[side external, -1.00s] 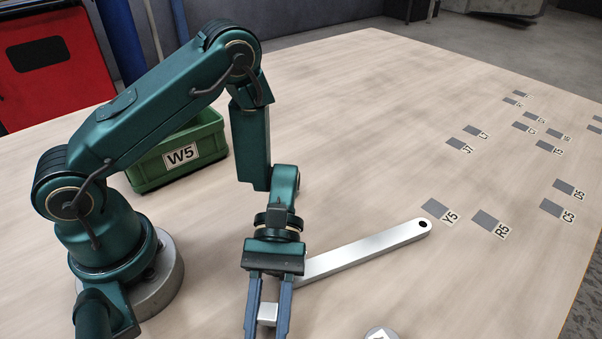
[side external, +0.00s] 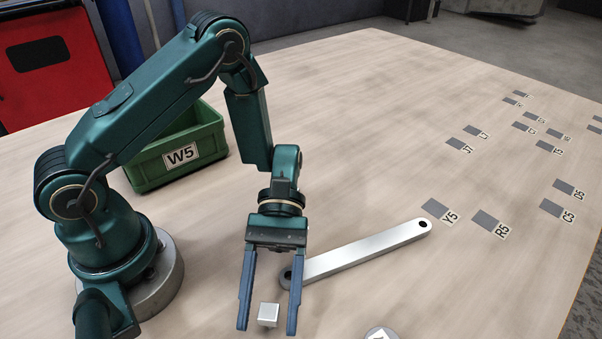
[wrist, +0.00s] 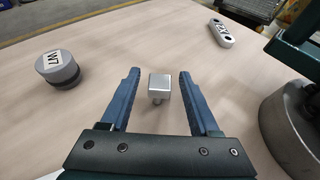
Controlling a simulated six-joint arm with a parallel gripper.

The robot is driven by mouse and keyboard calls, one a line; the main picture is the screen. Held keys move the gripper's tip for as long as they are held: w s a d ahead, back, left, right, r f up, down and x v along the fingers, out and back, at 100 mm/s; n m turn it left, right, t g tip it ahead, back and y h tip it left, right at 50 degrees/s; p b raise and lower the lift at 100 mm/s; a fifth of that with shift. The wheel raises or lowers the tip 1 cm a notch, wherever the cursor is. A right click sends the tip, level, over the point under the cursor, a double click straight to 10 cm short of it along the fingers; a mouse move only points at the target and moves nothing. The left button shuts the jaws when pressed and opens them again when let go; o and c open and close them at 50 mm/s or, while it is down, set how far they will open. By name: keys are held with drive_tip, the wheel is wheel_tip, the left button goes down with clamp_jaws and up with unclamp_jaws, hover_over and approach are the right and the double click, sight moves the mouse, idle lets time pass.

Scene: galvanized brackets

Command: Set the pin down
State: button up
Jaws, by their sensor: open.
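The pin (side external: 268,314) shows as a small silver square-headed block on the wooden table. In the wrist view the pin (wrist: 159,86) shows a short narrow stem under its square head. My gripper (side external: 267,329) is open, with one finger on each side of the pin and a clear gap to both. The wrist view also shows my gripper (wrist: 159,74) spread wide around the pin, holding nothing. Whether the pin's stem stands in anything is too small to tell.
A long silver bar (side external: 360,252) with a hole at each end lies just behind my gripper. A green bin (side external: 205,143) marked W5 stands back left. Grey labelled squares (side external: 486,221) mark the right side.

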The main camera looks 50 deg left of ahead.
drive_tip(key=v, duration=0.8)
drive_tip(key=shift+w+a, duration=0.2)
drive_tip(key=s+a+r+m+t+y, duration=0.2)
drive_tip(key=a+r+m+t+y, duration=0.6)
drive_tip(key=r+t, duration=0.3)
drive_tip(key=m+t+y, duration=0.1)
drive_tip(key=t, duration=0.3)
drive_tip(key=shift+s+a, duration=0.25)
drive_tip(key=shift+a, duration=0.05)
